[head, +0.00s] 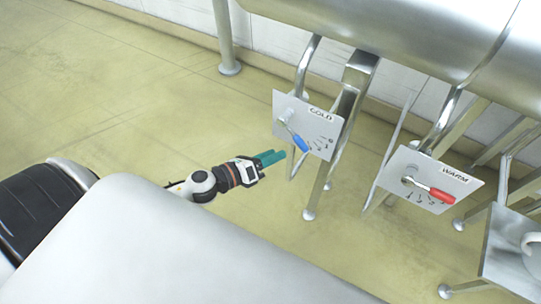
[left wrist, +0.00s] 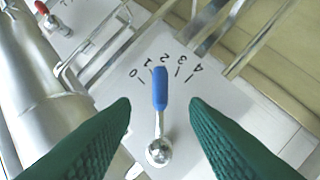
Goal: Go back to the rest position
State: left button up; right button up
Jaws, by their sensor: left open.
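My left gripper (head: 270,158) reaches in from the left in the head view, its green fingers near the cold plate (head: 308,126). In the left wrist view the gripper (left wrist: 160,125) is open, one green finger on each side of the blue-handled lever (left wrist: 160,90). The lever lies between the fingers with gaps on both sides and points near the 1 and 2 marks. The lever also shows in the head view (head: 298,138). My right gripper is not in view.
A warm plate (head: 432,180) with a red lever (head: 441,195) stands to the right. Metal pipes and legs hold both plates under a large steel cylinder (head: 400,35). The yellowish floor (head: 120,110) at the left is clear.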

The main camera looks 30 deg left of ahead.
pick_arm(q)
jog(key=shift+f, duration=0.1)
dwell(0.4)
jog(key=s+a+f+n+g+y+p, duration=0.1)
jog(key=s+a+f+n+g+y, duration=0.15)
jog(key=f+n, duration=0.45)
jog(key=s+a+f+n+g+y, duration=0.1)
jog(key=s+a+f+n+y, duration=0.25)
jog(key=f, duration=0.65)
jog(key=s+a+f+n+g+y+p, duration=0.1)
jog(key=s+a+f+n+g, duration=0.1)
jog(key=s+f+n, duration=0.4)
jog(key=s+d+f+n+g, duration=0.2)
jog(key=s+f+n+g, duration=0.2)
jog(key=s+f+n, duration=0.3)
jog(key=s+d+f+n+g+p, duration=0.1)
jog(key=s+d+f+n+g, duration=0.2)
jog(key=s, duration=1.2)
notch_tip(320, 180, down, 6)
jog(key=n, duration=0.3)
jog(key=shift+s+d+n+g, duration=0.25)
jog(key=shift+n+g, duration=0.1)
jog(key=shift+r, duration=0.1)
jog(key=shift+w, duration=0.15)
